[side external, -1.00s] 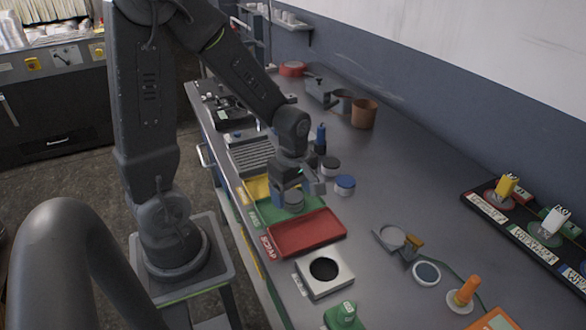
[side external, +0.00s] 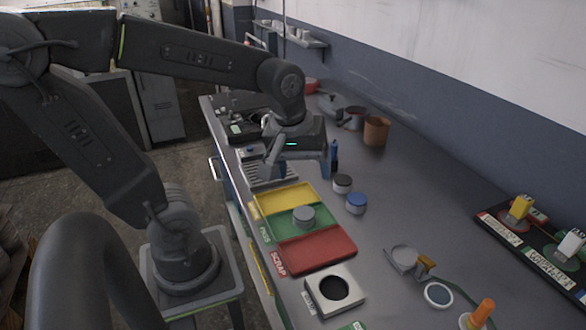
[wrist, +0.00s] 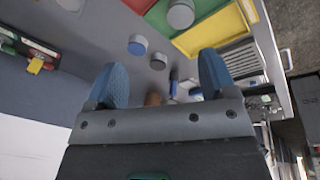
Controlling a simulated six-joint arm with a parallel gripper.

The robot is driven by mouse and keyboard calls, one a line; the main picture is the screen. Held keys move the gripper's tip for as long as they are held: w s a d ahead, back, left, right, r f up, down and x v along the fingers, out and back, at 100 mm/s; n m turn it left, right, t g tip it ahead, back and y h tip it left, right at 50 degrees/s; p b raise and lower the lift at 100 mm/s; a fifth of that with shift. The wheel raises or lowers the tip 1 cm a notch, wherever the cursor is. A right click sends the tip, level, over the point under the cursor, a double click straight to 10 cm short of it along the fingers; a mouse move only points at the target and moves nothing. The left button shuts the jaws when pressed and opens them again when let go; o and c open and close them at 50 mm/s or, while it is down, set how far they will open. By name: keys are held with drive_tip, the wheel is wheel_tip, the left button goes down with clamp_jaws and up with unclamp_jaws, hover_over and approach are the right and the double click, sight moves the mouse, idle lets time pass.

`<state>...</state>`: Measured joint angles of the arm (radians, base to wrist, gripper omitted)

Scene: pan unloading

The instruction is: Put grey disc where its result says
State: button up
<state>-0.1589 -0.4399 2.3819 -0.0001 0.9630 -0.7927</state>
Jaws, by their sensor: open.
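The grey disc (side external: 303,215) lies in the green tray (side external: 281,226), and in the wrist view it (wrist: 181,13) shows at the top edge. The yellow tray (side external: 284,197) is on its far side and the red tray (side external: 320,252), labelled SCRAP, on its near side. My gripper (side external: 299,167) is open and empty, raised over the bench beyond the disc and apart from it. In the wrist view its two blue fingertips (wrist: 164,76) are spread with nothing between them.
A white block with a round dark opening (side external: 318,292) sits in front of the red tray. A brown pot (side external: 376,131) stands farther back. The bench's right middle is mostly clear.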

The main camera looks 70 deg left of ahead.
drive_tip(key=s+d+r+m+t, duration=0.2)
drive_tip(key=s+d+m, duration=0.2)
drive_tip(key=m, duration=0.7)
drive_tip(key=shift+r+t, duration=0.35)
drive_tip(key=shift+t, duration=0.05)
idle(0.3)
